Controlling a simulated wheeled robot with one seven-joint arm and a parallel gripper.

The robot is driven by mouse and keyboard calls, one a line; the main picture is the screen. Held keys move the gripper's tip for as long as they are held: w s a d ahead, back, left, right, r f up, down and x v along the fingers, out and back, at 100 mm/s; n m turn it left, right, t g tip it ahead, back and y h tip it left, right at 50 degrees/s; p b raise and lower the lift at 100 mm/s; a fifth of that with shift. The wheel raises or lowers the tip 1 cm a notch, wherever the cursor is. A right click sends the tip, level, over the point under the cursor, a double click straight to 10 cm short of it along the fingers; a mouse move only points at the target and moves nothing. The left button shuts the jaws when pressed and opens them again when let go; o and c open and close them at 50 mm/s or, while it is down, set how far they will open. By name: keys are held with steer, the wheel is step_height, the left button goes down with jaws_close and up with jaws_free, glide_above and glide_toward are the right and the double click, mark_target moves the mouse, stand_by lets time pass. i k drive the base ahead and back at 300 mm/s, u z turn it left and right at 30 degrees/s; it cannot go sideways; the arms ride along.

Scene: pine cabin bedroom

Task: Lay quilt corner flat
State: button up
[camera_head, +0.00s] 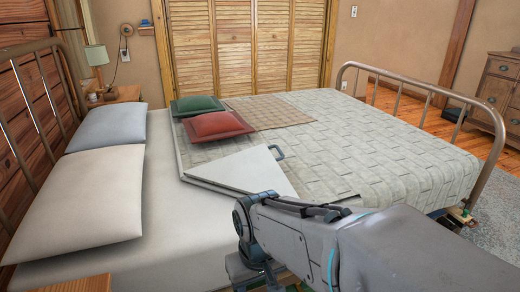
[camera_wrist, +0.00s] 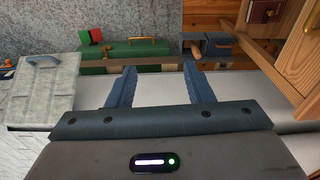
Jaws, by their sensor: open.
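The pale grey woven quilt (camera_head: 375,150) covers the foot half of the bed. One corner (camera_head: 240,172) is folded back into a flap with its plain white underside up. A grey handle-shaped loop (camera_head: 278,152) sits at the flap's tip. In the wrist view a grey textured piece that looks like quilt (camera_wrist: 35,100) is at the left, with a blue-grey loop (camera_wrist: 43,61) on it. My gripper (camera_wrist: 159,70) is open, with nothing between its fingers, to the right of that piece. In the head view my arm hides the near bed edge, and the fingertips do not show.
Green and red cushions (camera_head: 220,124) lie on the quilt beside a tan patch (camera_head: 266,112). Pale pillows (camera_head: 78,198) lie at the headboard. The metal footboard (camera_head: 420,82) bounds the right. The wrist view shows a green case (camera_wrist: 135,50) and a wooden cabinet (camera_wrist: 300,55) beyond the fingers.

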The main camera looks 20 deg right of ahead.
mark_target(255, 170)
steer(key=k, duration=0.65)
steer(key=z, duration=0.5)
steer(key=i, duration=1.25)
steer(key=u, duration=0.35)
